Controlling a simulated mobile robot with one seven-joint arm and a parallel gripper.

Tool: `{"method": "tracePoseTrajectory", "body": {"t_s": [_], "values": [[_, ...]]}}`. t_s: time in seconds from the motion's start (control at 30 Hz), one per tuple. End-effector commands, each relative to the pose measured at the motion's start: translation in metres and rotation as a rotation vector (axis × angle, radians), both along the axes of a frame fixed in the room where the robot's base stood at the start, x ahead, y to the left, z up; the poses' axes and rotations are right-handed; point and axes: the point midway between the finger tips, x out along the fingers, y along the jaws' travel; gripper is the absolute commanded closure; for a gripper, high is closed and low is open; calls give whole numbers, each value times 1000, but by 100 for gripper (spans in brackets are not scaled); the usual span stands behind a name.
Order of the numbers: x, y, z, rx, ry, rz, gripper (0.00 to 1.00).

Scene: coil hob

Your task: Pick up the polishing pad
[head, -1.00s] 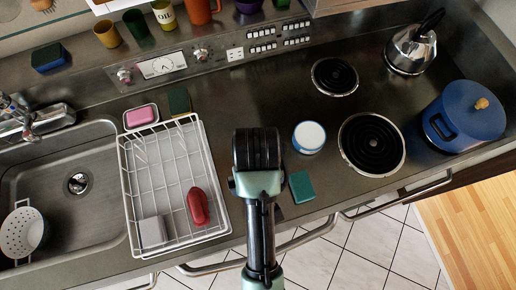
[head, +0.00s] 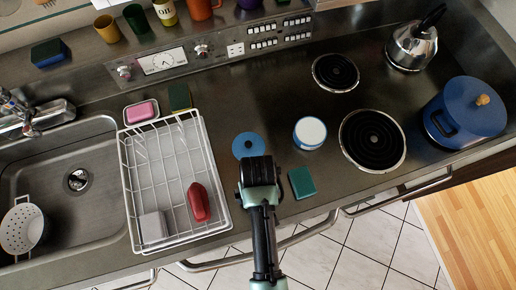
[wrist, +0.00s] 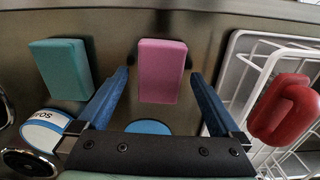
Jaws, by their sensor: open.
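A pink block-shaped pad (wrist: 162,70) lies on the counter in the wrist view, between my fingers; in the head view my gripper and arm hide it. A teal pad (head: 302,182) lies right of my gripper, also at left in the wrist view (wrist: 60,68). A flat blue disc (head: 249,145) lies just behind my gripper, partly covered, and shows behind the finger mount in the wrist view (wrist: 148,127). No marking shows which is the polishing pad. My gripper (wrist: 160,76) is open and empty, one finger to each side of the pink pad, with visible gaps.
A white wire rack (head: 215,180) with a red object (head: 199,202) and a grey block (head: 153,228) stands left. A white-topped tin (head: 309,133) and coil burners (head: 372,140) are right. The counter's front edge is close; a blue pot (head: 465,115) stands far right.

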Motion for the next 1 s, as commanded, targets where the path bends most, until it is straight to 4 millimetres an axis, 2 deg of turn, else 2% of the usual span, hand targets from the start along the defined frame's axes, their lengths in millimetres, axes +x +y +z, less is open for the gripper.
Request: {"method": "tracePoseTrajectory", "body": {"t_s": [0.3, 0.73, 0.77, 1.0], "values": [[0, 0, -5, 0, -2, 0, 2], [0, 0, -4, 0, -2, 0, 79], [0, 0, -4, 0, -2, 0, 82], [1, 0, -3, 0, -2, 0, 82]]}}
